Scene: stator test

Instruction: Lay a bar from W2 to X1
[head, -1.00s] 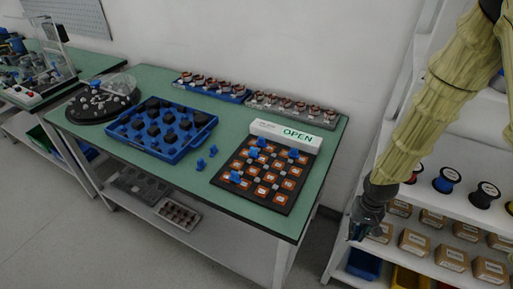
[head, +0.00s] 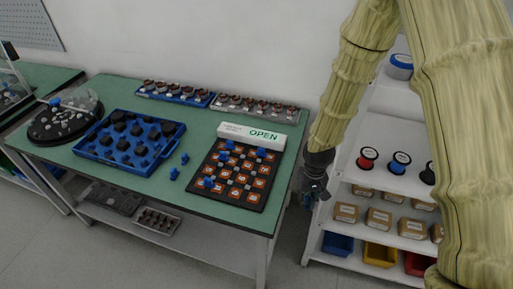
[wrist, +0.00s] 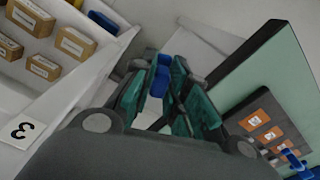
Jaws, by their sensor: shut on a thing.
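My gripper (head: 314,196) hangs off the right end of the green table, clear of the board. In the wrist view my gripper (wrist: 168,98) is shut on a small blue piece (wrist: 161,76) between its teal fingers. The dark board (head: 262,196) with orange square tiles lies on the table's right part, with blue pieces (head: 209,183) and small grey pieces on it. The board's edge also shows in the wrist view (wrist: 240,112). Two loose blue pieces (head: 174,173) (head: 185,158) lie between board and tray. I cannot read labels for W2 or X1.
A white OPEN sign block (head: 240,132) stands behind the board. A blue tray (head: 110,165) of black parts and a dark round stand (head: 40,130) are at left. Shelves with spools and boxes (head: 380,218) stand close to my gripper's right.

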